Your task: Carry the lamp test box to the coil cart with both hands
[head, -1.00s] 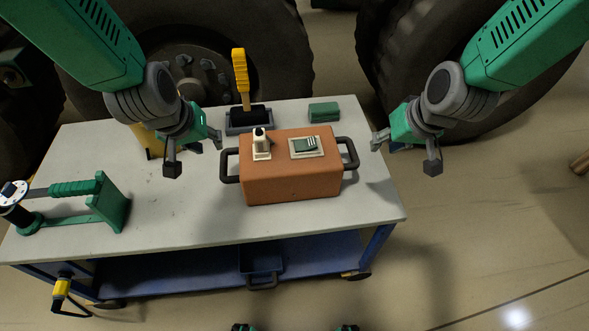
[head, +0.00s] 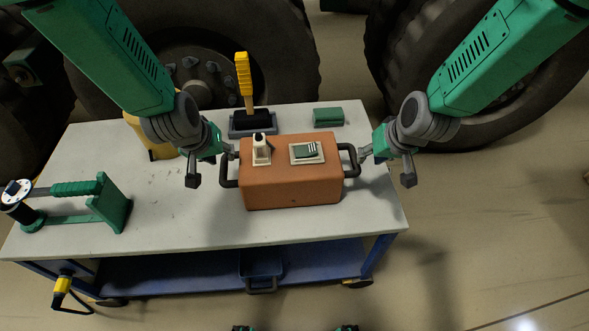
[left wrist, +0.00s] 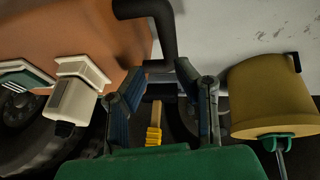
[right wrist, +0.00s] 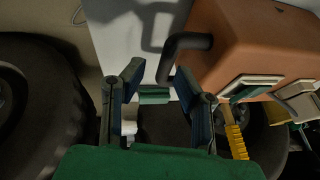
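The lamp test box is an orange-brown box (head: 292,187) with a dark handle at each end, resting on a white-topped cart (head: 180,225). My left gripper (head: 233,152) is open beside its left handle (head: 226,171). In the left wrist view that handle (left wrist: 167,32) reaches toward the gap between the parted fingers (left wrist: 157,84). My right gripper (head: 365,155) is open beside the right handle (head: 352,158). In the right wrist view that handle (right wrist: 172,53) is near the right-hand fingertip, and the fingers (right wrist: 158,78) are apart. I cannot identify a separate coil cart.
A yellow-handled brush-like tool (head: 245,85) stands in a dark tray behind the box. A green block (head: 328,117) lies at the back right. A yellow container (head: 150,140) is behind my left arm. Large tyres stand behind.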

